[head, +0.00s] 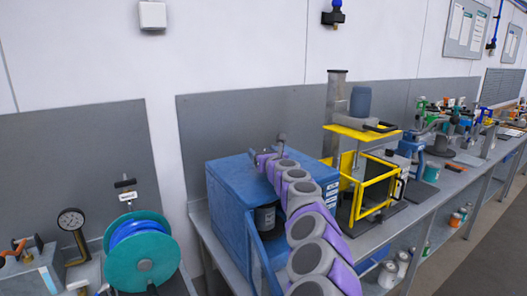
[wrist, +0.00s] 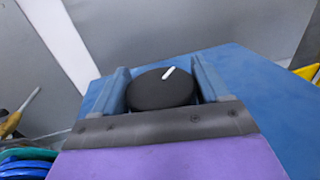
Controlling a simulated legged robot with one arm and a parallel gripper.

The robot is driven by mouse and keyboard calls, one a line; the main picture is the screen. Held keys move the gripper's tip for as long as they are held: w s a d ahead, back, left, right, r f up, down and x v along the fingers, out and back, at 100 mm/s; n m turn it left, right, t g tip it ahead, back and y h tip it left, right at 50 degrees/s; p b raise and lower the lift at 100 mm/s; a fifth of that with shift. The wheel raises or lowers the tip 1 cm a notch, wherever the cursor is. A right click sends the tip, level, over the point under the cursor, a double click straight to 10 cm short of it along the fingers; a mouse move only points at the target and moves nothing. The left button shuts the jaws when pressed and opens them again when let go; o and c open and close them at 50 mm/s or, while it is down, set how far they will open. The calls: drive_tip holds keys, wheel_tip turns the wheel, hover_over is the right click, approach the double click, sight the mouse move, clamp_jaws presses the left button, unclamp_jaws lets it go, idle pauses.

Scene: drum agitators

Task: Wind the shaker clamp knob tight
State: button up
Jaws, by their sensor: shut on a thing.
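The clamp knob is a round black knob (wrist: 160,90) with a white pointer mark, seen in the wrist view on top of a blue machine. My gripper (wrist: 160,86) is shut on it, with one blue-grey finger on each side of the knob. The white mark points to the upper right. In the head view the blue shaker cabinet (head: 228,200) stands on the bench, with a dark can (head: 264,218) in its open front. My arm reaches over the cabinet, and my gripper (head: 268,155) is at its top. The knob is hard to make out there.
A yellow-framed machine (head: 375,190) stands right of the cabinet. A teal reel (head: 142,250) and a pressure gauge (head: 71,220) are at the left. A grey back panel (head: 230,125) rises behind. More equipment lines the bench to the right.

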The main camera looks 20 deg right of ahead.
drive_tip(key=n+y+p, duration=0.2)
drive_tip(key=y+p, duration=0.2)
drive_tip(key=shift+r+n+g, duration=0.1)
drive_tip(key=shift+n+g, duration=0.3)
drive_tip(key=n+g+y+p, duration=0.1)
drive_tip(key=y+p, duration=0.1)
drive_tip(key=p, duration=0.1)
drive_tip(key=shift+d+n+y, duration=0.1)
drive_tip(key=shift+n+y, duration=0.3)
drive_tip(key=n+g+y+p, duration=0.3)
drive_tip(key=y+p, duration=0.1)
drive_tip(key=p, duration=0.5)
drive_tip(key=shift+n+y, duration=0.3)
drive_tip(key=shift+y, duration=0.1)
drive_tip(key=shift+a+p, duration=0.2)
drive_tip(key=shift+p, duration=0.25)
drive_tip(key=shift+s+a+n+g+y+p, duration=0.1)
drive_tip(key=shift+n+g+y+p, duration=0.4)
drive_tip(key=shift+g+p, duration=0.25)
drive_tip(key=o, duration=1)
drive_tip(key=shift+f, duration=0.2)
drive_tip(key=shift+c, duration=0.2)
